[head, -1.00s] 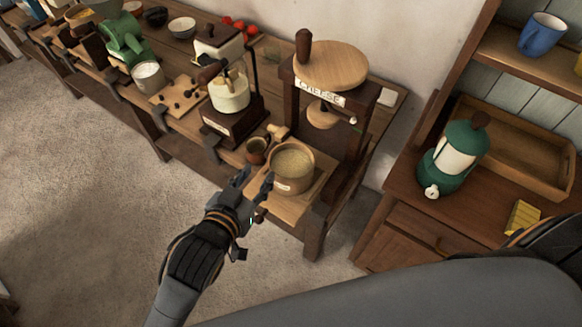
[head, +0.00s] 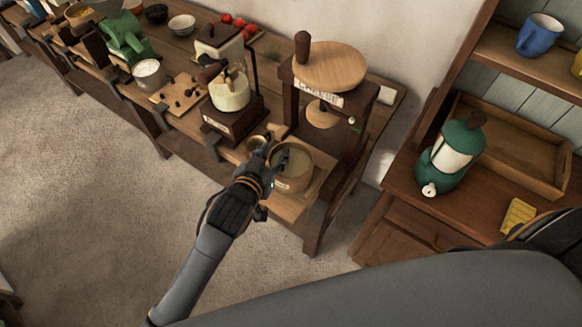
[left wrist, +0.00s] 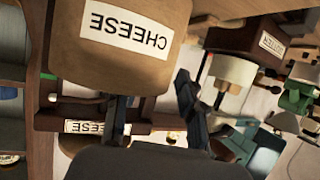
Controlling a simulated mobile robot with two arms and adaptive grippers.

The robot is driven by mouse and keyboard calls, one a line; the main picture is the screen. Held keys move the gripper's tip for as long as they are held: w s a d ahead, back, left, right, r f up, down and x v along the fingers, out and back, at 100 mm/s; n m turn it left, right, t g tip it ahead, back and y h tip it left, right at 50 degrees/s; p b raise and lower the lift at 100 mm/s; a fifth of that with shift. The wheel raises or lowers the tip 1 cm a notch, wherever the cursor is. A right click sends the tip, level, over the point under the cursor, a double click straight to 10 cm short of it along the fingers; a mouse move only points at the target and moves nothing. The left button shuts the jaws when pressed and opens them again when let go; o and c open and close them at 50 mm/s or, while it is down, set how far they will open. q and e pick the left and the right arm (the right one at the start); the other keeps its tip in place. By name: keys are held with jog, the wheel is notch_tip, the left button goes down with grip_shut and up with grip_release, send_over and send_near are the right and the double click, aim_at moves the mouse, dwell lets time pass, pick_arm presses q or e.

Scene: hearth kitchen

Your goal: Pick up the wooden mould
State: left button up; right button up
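The wooden mould (head: 298,178) is a round, pale wooden tub standing upright on the base board of the cheese press (head: 330,68). In the left wrist view the mould (left wrist: 120,66) looms large and upside down, with a CHEESE label. My left gripper (head: 270,152) is at the mould's left rim. In the left wrist view its two fingers (left wrist: 154,100) are apart: one overlaps the mould's rim edge, the other is beside its wall. Whether they touch the mould I cannot tell. My right gripper is not in view.
The press posts rise just behind the mould. A dresser with a green pot (head: 458,150) is at the right.

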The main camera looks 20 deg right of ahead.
pick_arm(q)
grip_shut()
jog(key=shift+r, duration=0.1)
jog(key=shift+r, duration=0.1)
